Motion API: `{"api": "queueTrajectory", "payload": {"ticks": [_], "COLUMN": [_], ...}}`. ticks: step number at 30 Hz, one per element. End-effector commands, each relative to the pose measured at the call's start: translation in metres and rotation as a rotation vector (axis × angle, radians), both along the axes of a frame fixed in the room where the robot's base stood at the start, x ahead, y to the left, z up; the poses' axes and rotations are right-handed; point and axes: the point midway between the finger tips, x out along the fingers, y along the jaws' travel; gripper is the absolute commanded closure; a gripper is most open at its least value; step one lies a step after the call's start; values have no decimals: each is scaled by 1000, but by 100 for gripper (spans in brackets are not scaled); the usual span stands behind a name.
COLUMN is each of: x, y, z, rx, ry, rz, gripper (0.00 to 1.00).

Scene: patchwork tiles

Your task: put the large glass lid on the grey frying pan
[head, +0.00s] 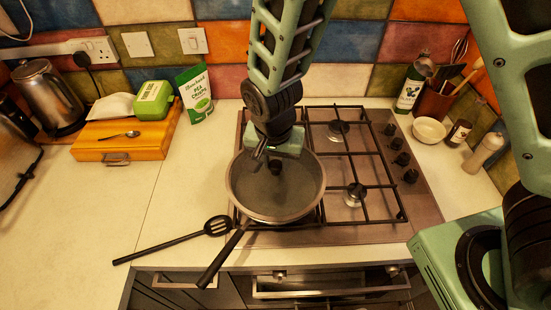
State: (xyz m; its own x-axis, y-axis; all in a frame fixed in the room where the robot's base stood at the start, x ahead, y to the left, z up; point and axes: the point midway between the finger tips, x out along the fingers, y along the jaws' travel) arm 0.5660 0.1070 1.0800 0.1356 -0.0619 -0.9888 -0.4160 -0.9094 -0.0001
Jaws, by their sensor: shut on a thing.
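The grey frying pan (262,220) stands on the left front of the hob, its black handle pointing toward the front left. The large glass lid (295,190) shows as a see-through disc with a pale rim over the pan, roughly lined up with it. My gripper (267,161) is above the far half of the pan, pointing down, and is shut on the glass lid near its dark knob. The fingers and arm hide part of the knob and the far rim. I cannot tell whether the lid touches the pan rim or hangs just above it.
A black slotted turner (178,239) lies on the worktop left of the pan. A wooden box (125,142) with a spoon and a green tub stands at the back left, near a kettle (47,97). A bowl (429,130) and bottles stand right of the hob.

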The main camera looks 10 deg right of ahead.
Motion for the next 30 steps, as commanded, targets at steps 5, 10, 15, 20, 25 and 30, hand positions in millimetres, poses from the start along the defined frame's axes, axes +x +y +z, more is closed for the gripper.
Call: {"api": "queueTrajectory", "payload": {"ticks": [5, 10, 15, 20, 25, 30], "x": [0, 0, 0, 0, 0, 0], "y": [0, 0, 0, 0, 0, 0], "z": [0, -1, -4, -5, -5, -5], "rx": [1, 1, 0, 1, 1, 1], "ry": [0, 0, 0, 0, 0, 0], "rz": [0, 0, 0, -1, 0, 0], "gripper": [100, 100, 100, 100, 100, 62]}}
